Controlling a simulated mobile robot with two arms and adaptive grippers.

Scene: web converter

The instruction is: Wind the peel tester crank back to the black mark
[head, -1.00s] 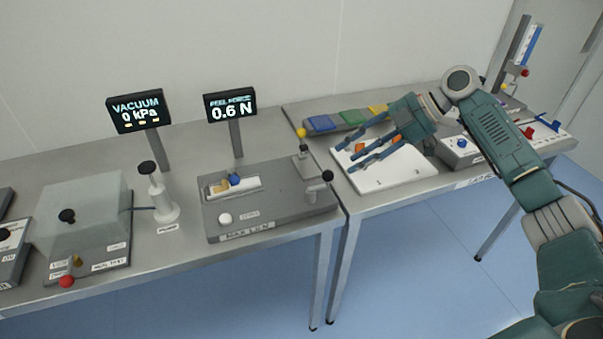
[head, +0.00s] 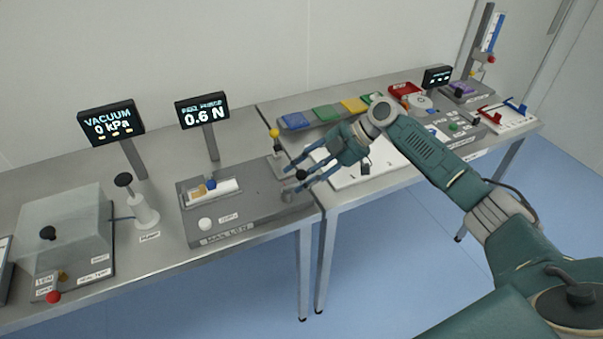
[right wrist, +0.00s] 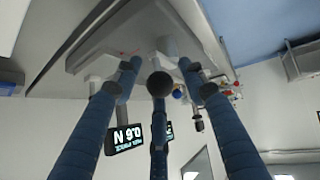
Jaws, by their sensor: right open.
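The peel tester (head: 250,222) is a grey flat unit on the left bench. Its crank has a black ball knob (head: 301,175) at the unit's right end; the knob also shows in the right wrist view (right wrist: 160,84). My right gripper (head: 289,182) reaches in from the right with its blue fingers spread around the knob. In the right wrist view my right gripper (right wrist: 158,65) is open, with the knob between the fingers and not visibly clamped. The peel force display (head: 203,113) reads 0.6 N. I cannot make out the black mark. My left gripper is not in view.
A yellow-topped post (head: 275,133) stands just behind the crank. A white knob (head: 205,223) sits on the tester's front. The vacuum display (head: 111,122), a pump (head: 144,210) and a clear-covered box (head: 62,225) stand left. Colored trays (head: 326,112) lie on the right bench.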

